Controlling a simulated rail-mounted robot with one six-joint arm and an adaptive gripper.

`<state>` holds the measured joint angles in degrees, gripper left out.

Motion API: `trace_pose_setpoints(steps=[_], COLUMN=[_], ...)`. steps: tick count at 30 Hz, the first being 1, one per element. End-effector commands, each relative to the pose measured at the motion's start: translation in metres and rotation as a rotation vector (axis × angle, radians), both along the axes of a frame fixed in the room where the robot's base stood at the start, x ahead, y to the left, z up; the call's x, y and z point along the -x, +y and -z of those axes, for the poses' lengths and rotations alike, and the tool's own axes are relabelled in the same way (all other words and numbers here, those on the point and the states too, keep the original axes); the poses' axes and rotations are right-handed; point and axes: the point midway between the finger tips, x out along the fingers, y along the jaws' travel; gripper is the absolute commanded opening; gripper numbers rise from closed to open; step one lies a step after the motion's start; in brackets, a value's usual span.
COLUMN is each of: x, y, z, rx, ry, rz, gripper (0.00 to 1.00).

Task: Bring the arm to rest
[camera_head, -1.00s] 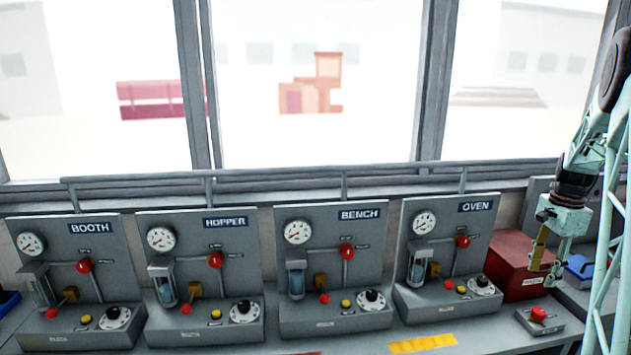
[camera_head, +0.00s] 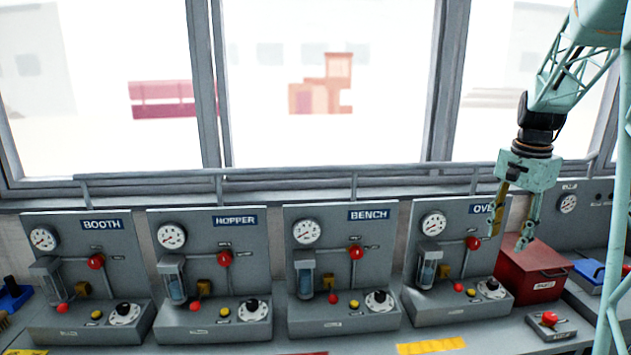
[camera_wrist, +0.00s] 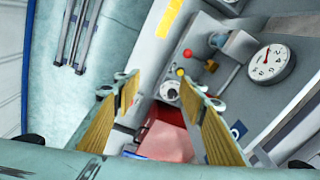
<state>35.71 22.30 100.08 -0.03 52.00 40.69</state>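My gripper (camera_head: 511,215) hangs fingers down at the right of the head view, in front of the OVEN panel's right edge and above the red box (camera_head: 532,274). Its fingers stand apart with nothing between them. The wrist view also shows both yellow-padded fingers of my gripper (camera_wrist: 160,105) spread apart, with the red box (camera_wrist: 165,135) beyond the gap. The gripper covers part of the OVEN sign (camera_head: 481,209).
The BOOTH (camera_head: 70,235), HOPPER (camera_head: 200,240), BENCH (camera_head: 328,240) and OVEN (camera_head: 455,240) panels stand in a row below the windows. A red button box (camera_head: 549,323) sits at the front right. A rail (camera_head: 290,173) runs behind the panels.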

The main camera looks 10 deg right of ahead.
Motion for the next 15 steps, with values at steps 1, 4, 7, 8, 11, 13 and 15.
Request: trace_pose_setpoints(steps=[1, 4, 7, 8, 11, 13, 15], x=[0.002, 0.006, 0.011, 0.013, 0.019, 0.024, 0.029], y=[0.013, 0.035, 0.056, 0.063, 0.084, 0.098, 0.113], z=[-0.008, -0.02, -0.032, -0.036, -0.047, -0.054, -0.06], rx=[0.004, 0.011, 0.018, 0.02, 0.028, 0.033, 0.037], ry=[-0.004, -0.009, -0.015, -0.017, -0.022, -0.026, -0.03], rz=[-0.024, -0.07, -0.115, -0.129, -0.175, -0.207, -0.24], gripper=[0.38, 0.38, 0.38, 0.38, 0.38, 0.38, 0.38])
